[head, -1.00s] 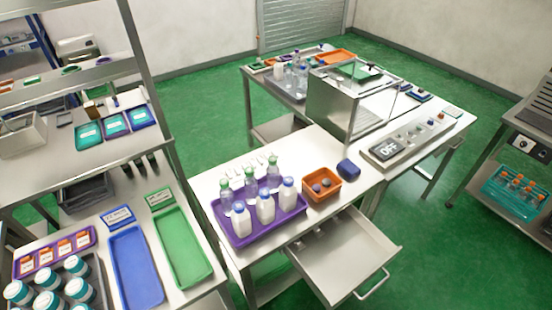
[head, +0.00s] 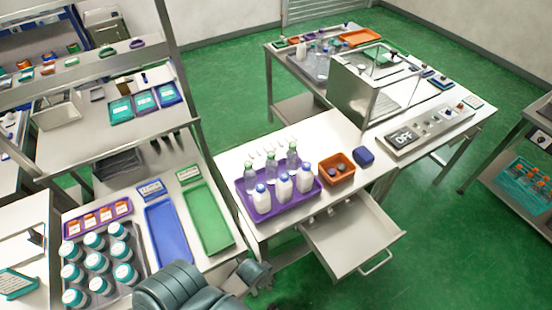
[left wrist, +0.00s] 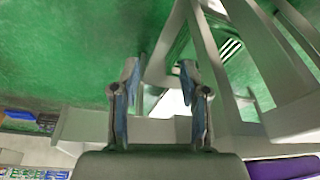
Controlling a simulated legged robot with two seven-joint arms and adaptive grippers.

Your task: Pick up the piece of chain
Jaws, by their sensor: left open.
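I cannot make out a piece of chain for certain in either view. In the head view a dark teal part of my own arm shows at the bottom, left of the drawer. My right gripper is in neither view.
The middle table holds a purple tray (head: 262,212) of bottles, an orange bin (head: 337,182) and a blue container (head: 363,156). Left of it are a blue tray (head: 168,235), a green tray (head: 208,220) and several capped jars (head: 95,242). Green floor is clear right of the drawer.

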